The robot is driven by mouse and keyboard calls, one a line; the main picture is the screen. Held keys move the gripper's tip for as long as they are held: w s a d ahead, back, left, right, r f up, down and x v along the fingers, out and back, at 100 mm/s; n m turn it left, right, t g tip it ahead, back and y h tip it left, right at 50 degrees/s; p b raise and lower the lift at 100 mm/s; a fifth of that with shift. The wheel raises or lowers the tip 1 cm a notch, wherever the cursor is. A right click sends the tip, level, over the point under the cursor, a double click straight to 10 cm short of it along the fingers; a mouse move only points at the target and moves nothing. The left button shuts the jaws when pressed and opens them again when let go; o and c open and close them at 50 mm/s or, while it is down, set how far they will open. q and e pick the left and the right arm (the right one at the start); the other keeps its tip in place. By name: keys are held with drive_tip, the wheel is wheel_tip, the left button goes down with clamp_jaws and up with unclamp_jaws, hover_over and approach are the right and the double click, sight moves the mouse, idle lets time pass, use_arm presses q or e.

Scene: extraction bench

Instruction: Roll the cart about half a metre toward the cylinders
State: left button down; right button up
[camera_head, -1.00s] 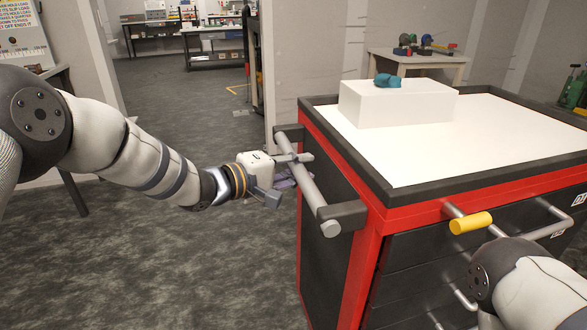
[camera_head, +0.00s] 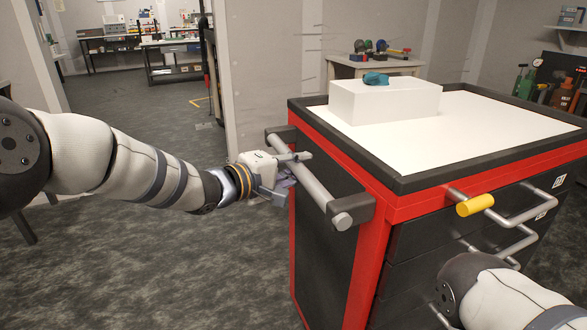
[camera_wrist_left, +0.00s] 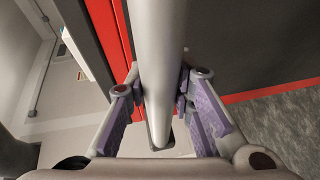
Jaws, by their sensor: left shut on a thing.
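The red and black cart (camera_head: 370,245) with a white top stands at the right in the head view. A grey bar handle (camera_head: 318,185) runs along its left side. My left gripper (camera_head: 288,172) is shut on this handle; in the left wrist view its purple-padded fingers (camera_wrist_left: 162,105) sit on both sides of the handle bar (camera_wrist_left: 160,60). Green cylinders (camera_head: 524,82) and orange ones (camera_head: 561,96) stand beyond the cart at the right edge, partly hidden by it. My right arm shows at the lower right, but its gripper is out of view.
A white block (camera_head: 385,102) with a teal item (camera_head: 375,79) on it rests on the cart top. A yellow grip (camera_head: 475,205) is by the drawer handles. A small table (camera_head: 375,67) stands behind the cart near the wall. Open floor (camera_head: 130,265) lies left of the cart.

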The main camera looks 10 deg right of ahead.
use_arm(q)
drive_tip(key=shift+d+r, duration=0.1)
drive_tip(key=shift+r, duration=0.1)
drive_tip(key=c, duration=1.4)
unclamp_jaws()
drive_tip(key=shift+o, duration=0.2)
drive_tip(key=shift+f, duration=0.1)
drive_tip(key=v, duration=1.2)
